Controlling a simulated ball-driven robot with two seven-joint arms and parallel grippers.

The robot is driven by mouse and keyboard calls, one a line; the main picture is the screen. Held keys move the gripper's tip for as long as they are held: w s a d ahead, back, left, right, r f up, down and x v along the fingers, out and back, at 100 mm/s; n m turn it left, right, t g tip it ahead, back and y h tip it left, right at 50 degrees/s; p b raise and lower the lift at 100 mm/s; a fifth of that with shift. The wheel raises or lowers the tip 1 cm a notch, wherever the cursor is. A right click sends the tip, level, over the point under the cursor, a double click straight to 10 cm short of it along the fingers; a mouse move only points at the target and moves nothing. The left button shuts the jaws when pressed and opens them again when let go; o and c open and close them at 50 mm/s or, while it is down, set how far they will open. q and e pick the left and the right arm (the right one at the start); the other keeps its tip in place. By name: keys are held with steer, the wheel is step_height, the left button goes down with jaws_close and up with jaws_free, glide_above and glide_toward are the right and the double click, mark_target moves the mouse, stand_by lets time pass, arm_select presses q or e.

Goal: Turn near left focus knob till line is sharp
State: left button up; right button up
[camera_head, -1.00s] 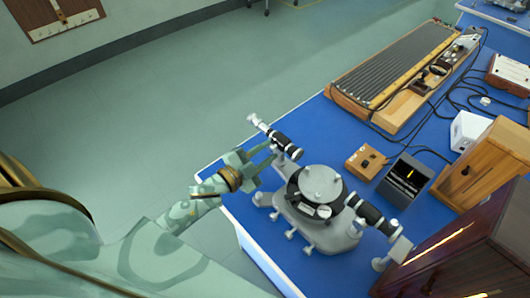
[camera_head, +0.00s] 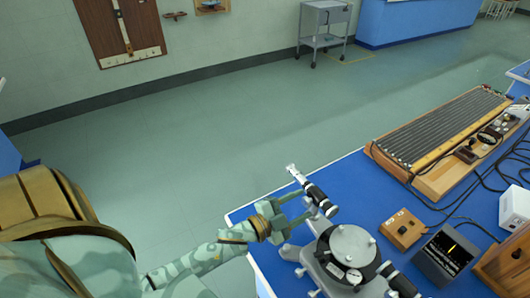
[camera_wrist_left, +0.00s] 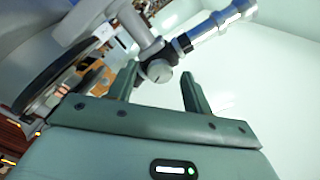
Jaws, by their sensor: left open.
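The spectrometer (camera_head: 345,246) stands near the corner of the blue bench. Its black and silver tube (camera_head: 318,192) points to the upper left; the tube also shows in the left wrist view (camera_wrist_left: 208,27). A small grey round focus knob (camera_wrist_left: 159,71) hangs under this tube. My left gripper (camera_head: 309,209) is open beside the tube. In the left wrist view its two fingers (camera_wrist_left: 160,72) stand on either side of the knob, with visible gaps. My right gripper is out of view.
A small wooden box (camera_head: 402,230) with knobs sits right of the spectrometer. A long ribbed wooden apparatus (camera_head: 450,140) and cables lie farther back. A white box (camera_head: 515,208) is at the right. The floor left of the bench is clear.

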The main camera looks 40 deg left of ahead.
arm_select(q)
steer(key=v, duration=1.6)
